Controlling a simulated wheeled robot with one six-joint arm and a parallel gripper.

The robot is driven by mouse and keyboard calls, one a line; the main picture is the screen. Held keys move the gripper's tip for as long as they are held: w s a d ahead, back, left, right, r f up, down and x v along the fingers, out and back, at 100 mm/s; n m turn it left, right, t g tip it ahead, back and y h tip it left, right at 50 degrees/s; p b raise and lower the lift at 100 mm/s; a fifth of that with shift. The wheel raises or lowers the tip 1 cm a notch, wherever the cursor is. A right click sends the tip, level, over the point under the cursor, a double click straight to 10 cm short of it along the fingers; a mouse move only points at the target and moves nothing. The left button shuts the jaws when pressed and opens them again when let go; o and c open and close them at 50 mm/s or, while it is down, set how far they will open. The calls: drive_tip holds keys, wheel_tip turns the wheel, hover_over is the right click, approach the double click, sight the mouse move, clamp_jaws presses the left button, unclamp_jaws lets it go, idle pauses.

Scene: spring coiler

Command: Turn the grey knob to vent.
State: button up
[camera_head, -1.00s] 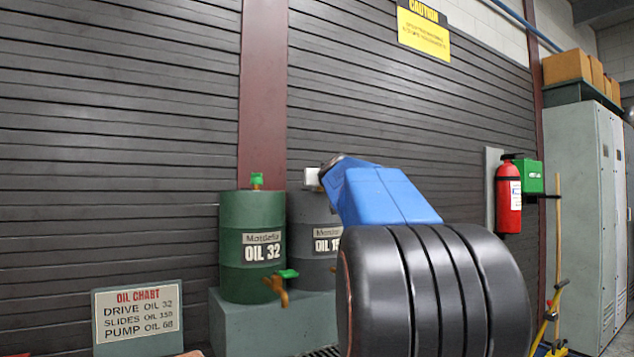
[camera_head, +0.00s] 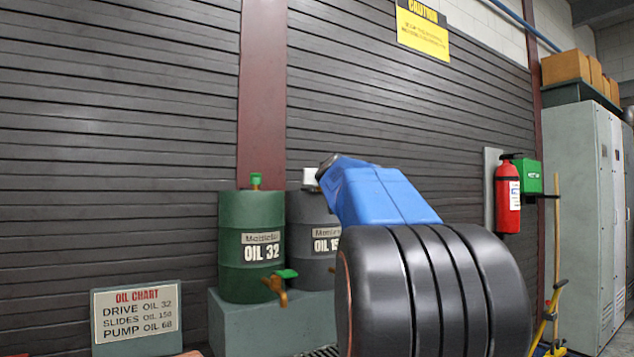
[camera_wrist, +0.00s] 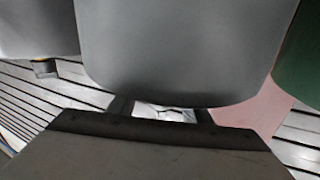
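A dark grey drum (camera_head: 312,245) marked "OIL 15..." stands right of the green drum, its label partly covered by my arm. A small pale block (camera_head: 310,179) shows at its top, next to the dark end of my wrist; I cannot tell whether it is the knob or part of my gripper. In the wrist view a grey drum (camera_wrist: 180,50) fills the middle, close to my gripper (camera_wrist: 163,112). The two dark fingers stand apart with a pale patch between them. I cannot tell whether they grip it. No knob is clearly visible.
The green drum (camera_head: 232,270) marked "OIL 32" has a green cap and a brass tap (camera_head: 280,285) with a green handle. Both drums stand on a grey-green plinth (camera_head: 235,328). An oil chart (camera_head: 137,312) stands left. A fire extinguisher (camera_head: 508,195) hangs right.

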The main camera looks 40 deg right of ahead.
drive_tip(key=shift+s, duration=0.1)
drive_tip(key=v, duration=1.7)
drive_tip(key=shift+a, duration=0.1)
